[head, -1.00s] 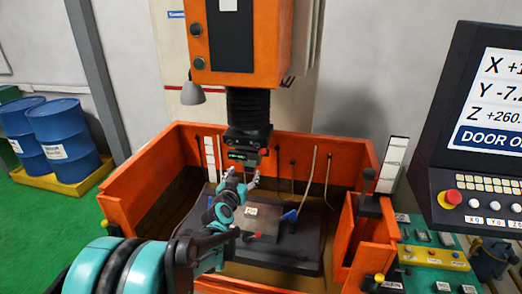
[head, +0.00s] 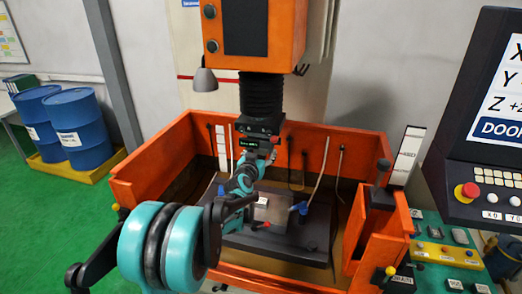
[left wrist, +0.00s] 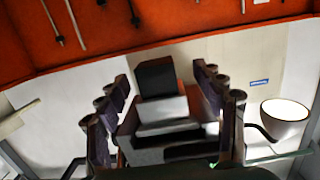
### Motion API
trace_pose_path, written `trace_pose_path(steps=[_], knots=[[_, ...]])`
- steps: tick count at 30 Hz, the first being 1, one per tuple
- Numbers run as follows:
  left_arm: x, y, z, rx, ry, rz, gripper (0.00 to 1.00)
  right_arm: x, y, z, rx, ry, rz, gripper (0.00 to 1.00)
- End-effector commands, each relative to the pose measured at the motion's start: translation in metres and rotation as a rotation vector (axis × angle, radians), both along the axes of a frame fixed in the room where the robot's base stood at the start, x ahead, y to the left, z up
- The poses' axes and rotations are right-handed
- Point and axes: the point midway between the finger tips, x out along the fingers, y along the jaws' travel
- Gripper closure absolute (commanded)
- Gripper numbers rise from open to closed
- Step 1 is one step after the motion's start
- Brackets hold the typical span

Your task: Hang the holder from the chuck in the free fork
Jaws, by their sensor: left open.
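The dark chuck (head: 258,127) is at the bottom of the black bellows under the orange machine head. My left gripper (head: 262,154) is just below the chuck, its arm rising from the lower left. In the left wrist view the two dark fingers (left wrist: 165,100) are apart, with the holder (left wrist: 162,112), stepped grey blocks with a dark square end, showing between them. I cannot tell whether the fingers touch it. In the head view the gripper mostly hides the holder. I cannot make out the free fork. My right gripper is not in view.
An orange tank (head: 150,187) surrounds a dark work table (head: 305,243) with a plate and blue clamps. Hoses and rods line its back wall. A lamp (head: 205,79) hangs left of the head. A control panel (head: 470,150) stands at right, blue drums (head: 75,125) at left.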

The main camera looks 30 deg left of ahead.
Motion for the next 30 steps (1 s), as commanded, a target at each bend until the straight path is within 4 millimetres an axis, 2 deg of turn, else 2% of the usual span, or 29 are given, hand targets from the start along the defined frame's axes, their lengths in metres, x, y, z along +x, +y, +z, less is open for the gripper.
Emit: trace_pose_path(steps=[2,9,10,30], knots=[[-0.0001,0.0,0.0,0.0,0.0,0.0,0.32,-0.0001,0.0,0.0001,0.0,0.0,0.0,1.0],[-0.0002,0.0001,0.0,0.0,0.0,0.0,0.95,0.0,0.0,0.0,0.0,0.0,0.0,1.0],[-0.0002,0.0001,0.0,0.0,0.0,0.0,1.0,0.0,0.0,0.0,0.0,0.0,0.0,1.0],[-0.0002,0.0003,0.0035,0.0,-0.001,0.001,1.0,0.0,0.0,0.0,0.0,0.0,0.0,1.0]])
